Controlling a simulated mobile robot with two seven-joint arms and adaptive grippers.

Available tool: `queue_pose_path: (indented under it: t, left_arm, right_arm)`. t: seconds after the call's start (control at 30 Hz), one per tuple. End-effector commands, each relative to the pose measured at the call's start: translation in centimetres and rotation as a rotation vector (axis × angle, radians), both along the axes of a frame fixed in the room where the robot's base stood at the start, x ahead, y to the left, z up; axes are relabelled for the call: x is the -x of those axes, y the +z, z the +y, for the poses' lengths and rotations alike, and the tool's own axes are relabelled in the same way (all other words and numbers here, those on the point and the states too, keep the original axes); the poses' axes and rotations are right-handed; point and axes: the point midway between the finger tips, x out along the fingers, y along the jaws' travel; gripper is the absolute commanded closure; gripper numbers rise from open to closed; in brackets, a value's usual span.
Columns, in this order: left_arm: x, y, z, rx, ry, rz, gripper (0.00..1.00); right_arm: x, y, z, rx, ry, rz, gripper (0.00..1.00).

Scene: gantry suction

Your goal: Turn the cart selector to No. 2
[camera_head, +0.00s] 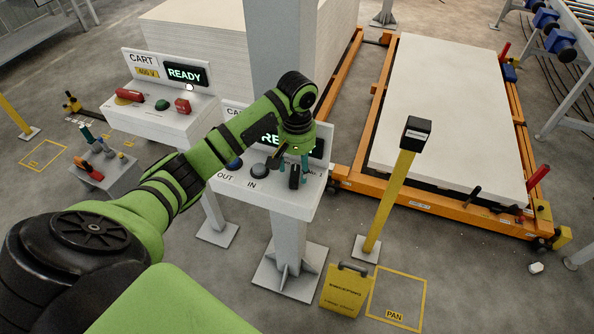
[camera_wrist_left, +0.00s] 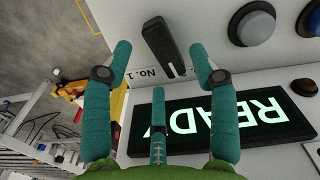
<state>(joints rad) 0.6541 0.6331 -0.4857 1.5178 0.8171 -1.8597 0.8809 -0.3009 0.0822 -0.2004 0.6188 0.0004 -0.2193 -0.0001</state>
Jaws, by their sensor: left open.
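The cart selector is a black bar knob (camera_head: 294,178) on the sloped top of a light grey console (camera_head: 262,194). In the left wrist view the knob (camera_wrist_left: 163,46) shows with a white mark near one end, and a "No. 1" label (camera_wrist_left: 144,76) is beside it. No "No. 2" label can be read. My left gripper (camera_head: 291,162) is over the knob, with teal fingers. In the left wrist view the open fingers (camera_wrist_left: 161,62) stand apart on either side of the knob, with no clear contact. My right gripper is not in view.
The console carries a lit READY display (camera_wrist_left: 222,118) and round buttons (camera_wrist_left: 257,22). A second console (camera_head: 160,112) marked CART stands at left. A yellow post (camera_head: 388,200) and an orange cart frame (camera_head: 440,205) bearing a pale slab (camera_head: 445,110) are at right.

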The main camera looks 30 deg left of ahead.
Motion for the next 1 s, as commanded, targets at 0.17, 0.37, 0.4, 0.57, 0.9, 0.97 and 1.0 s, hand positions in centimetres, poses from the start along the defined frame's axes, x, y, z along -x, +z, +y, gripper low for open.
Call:
queue_pose_path:
  t: [0.17,0.37,0.4,0.57,0.9,0.97,1.0]
  left_arm:
    - [-0.2,4.2,0.0,0.000,0.000,-0.006,0.41]
    - [-0.2,7.7,0.1,-0.004,0.000,-0.006,0.41]
    - [-0.2,8.1,0.1,-0.003,0.001,-0.006,0.41]
    - [-0.1,8.9,0.0,0.000,0.001,-0.001,0.41]
    - [-0.1,8.9,0.0,0.001,0.002,0.000,0.41]
    - [0.0,8.9,0.0,0.001,0.002,0.000,0.41]
    - [0.0,8.9,0.0,0.001,0.002,0.000,0.41]
  right_arm:
    - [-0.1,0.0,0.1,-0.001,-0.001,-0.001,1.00]
    - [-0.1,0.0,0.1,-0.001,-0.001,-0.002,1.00]
    - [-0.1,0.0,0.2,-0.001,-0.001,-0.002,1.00]
    - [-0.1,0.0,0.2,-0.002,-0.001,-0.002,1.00]
    - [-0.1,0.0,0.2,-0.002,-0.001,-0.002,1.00]
    - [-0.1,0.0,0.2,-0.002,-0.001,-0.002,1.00]
    - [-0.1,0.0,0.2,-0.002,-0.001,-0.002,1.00]
